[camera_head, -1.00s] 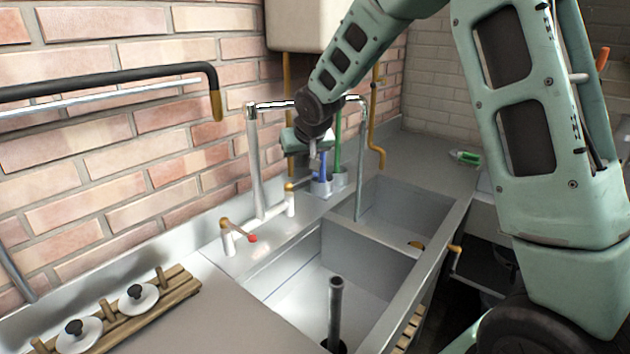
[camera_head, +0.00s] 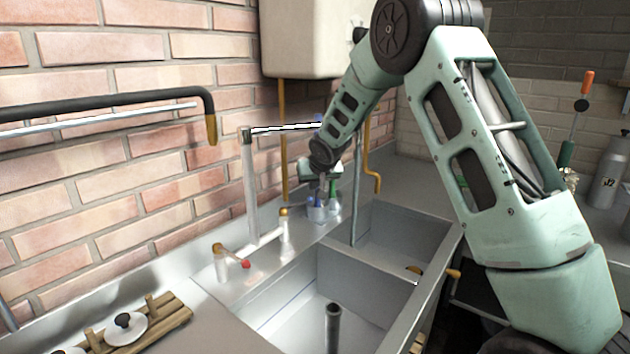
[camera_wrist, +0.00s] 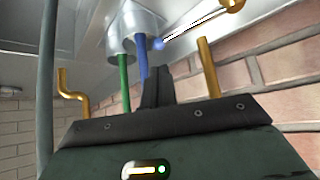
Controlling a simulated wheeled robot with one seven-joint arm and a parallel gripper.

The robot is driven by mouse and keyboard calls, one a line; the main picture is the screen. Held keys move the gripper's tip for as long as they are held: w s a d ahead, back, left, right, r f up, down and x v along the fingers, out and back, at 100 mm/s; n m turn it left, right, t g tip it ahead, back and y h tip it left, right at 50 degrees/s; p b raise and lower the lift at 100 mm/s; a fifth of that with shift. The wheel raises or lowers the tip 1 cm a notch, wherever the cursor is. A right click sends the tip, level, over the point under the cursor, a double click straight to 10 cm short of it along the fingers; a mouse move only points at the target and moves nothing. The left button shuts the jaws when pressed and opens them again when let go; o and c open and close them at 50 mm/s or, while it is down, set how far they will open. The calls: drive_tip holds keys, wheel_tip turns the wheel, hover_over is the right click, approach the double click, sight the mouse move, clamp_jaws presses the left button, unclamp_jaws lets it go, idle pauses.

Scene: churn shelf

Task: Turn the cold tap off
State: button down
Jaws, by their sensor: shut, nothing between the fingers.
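The cold tap is a white post with a brass top (camera_head: 284,225) on the sink's back ledge. In the wrist view, which looks upside down, its brass end (camera_wrist: 231,5) carries a pale lever ending in a blue knob (camera_wrist: 159,44). My gripper (camera_head: 322,186) points down over the back ledge, right of the cold tap post. In the wrist view its fingers (camera_wrist: 158,80) are together and empty, close to the blue knob in the picture. I cannot tell whether they touch. The lever is not clear in the head view.
A red-knobbed tap (camera_head: 222,262) stands left of the cold tap. Metal cups (camera_head: 317,213) with blue and green handles stand close to my gripper. The tall spout (camera_head: 250,185) and a grey vertical pipe (camera_head: 356,190) flank it. The sink basin (camera_head: 290,305) lies in front.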

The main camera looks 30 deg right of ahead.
drive_tip(key=x, duration=0.6)
drive_tip(key=shift+w+d+p, duration=0.1)
drive_tip(key=shift+p, duration=0.3)
drive_tip(key=shift+f+b, duration=0.15)
drive_tip(key=shift+b, duration=0.2)
